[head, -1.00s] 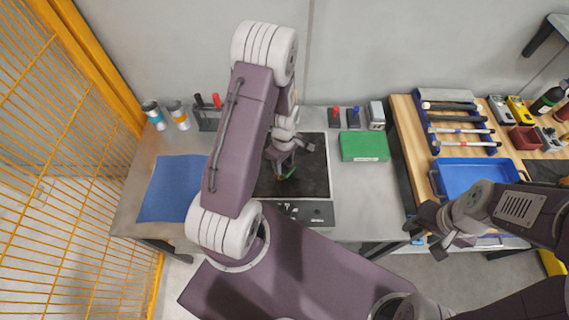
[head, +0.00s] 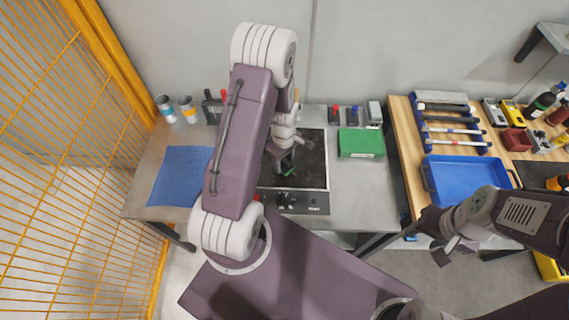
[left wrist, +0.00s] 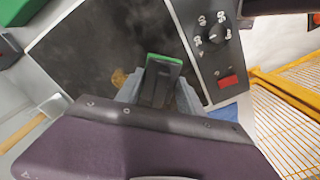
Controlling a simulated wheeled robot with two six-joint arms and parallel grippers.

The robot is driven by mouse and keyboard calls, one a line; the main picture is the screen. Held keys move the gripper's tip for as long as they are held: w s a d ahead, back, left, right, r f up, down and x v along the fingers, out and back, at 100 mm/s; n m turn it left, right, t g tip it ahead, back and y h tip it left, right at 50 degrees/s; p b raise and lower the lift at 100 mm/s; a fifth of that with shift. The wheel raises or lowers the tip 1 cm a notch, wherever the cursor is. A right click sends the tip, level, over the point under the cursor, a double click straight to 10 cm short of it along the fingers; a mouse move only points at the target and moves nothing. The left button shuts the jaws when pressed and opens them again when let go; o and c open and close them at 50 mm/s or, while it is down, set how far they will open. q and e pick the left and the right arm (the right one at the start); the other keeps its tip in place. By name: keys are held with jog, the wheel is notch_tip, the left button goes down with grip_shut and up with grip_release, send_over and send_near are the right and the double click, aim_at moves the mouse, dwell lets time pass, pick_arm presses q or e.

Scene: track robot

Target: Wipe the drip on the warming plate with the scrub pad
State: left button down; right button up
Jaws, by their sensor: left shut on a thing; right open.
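The warming plate (head: 312,160) is a flat black square on the metal bench, with a knob panel along its front. My left gripper (head: 287,168) is over its left-front part, shut on the scrub pad, whose green edge (left wrist: 163,60) shows between the fingers in the left wrist view. The rest of the pad looks dark. The drip (left wrist: 118,77) is a small tan-brown spot on the plate, just left of the pad in that view. Whether the pad touches the plate is unclear. In the head view my left arm hides part of the plate. My right gripper (head: 449,248) is open and empty, off the bench front.
A blue cloth (head: 180,176) lies left on the bench, and a green box (head: 361,143) right of the plate. Cans and red and black handled tools stand at the back. A blue tray (head: 466,179) sits on the wooden bench. A red switch (left wrist: 228,82) is on the panel.

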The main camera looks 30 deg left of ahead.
pick_arm(q)
notch_tip(320, 180, up, 4)
jog(key=p, duration=0.2)
jog(key=shift+s+f+p, duration=0.15)
jog(key=shift+p, duration=0.15)
jog(key=shift+r, duration=0.2)
